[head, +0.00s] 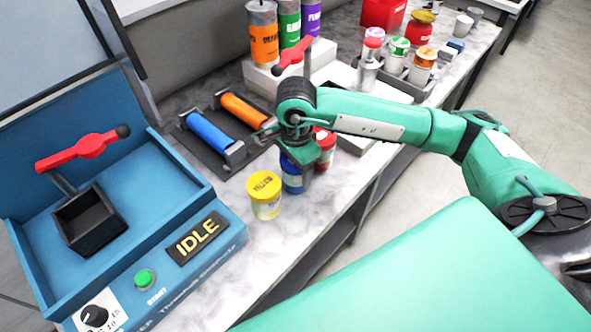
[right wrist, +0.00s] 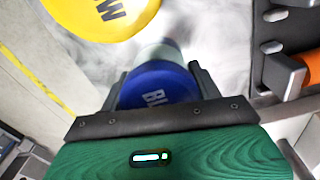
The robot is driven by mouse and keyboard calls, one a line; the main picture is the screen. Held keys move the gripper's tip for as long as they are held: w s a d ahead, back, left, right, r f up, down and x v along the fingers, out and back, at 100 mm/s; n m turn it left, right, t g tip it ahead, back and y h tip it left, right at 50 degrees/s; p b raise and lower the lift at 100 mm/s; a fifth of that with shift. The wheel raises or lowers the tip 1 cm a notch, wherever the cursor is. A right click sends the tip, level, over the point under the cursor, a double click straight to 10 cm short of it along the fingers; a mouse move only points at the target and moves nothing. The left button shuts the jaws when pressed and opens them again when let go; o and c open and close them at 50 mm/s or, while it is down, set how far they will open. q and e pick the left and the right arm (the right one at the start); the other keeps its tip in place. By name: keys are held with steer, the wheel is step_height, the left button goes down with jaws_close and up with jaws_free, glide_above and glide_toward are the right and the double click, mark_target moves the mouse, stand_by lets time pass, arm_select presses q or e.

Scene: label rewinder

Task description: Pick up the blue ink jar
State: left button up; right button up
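The blue ink jar (head: 292,180) stands on the marble bench between the yellow jar (head: 265,196) and the red jar (head: 324,150), partly hidden by my right gripper (head: 297,156). In the right wrist view its blue lid (right wrist: 156,88) lies between the two fingers (right wrist: 160,82), one on each side and very near the lid. I cannot tell whether the fingers press on the jar. The yellow lid (right wrist: 105,12) also shows at the top of that view. My left gripper is not in view.
A blue machine (head: 120,215) with an IDLE sign stands at the left. A dark tray (head: 215,150) with blue and orange rollers lies behind the jars. White blocks (head: 335,80), bottles and cups stand farther back. The bench's front edge is close to the jars.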

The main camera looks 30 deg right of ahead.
steer(key=c, duration=0.5)
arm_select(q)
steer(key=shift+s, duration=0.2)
arm_select(e)
steer(key=shift+c, duration=0.2)
steer(key=shift+r, duration=0.1)
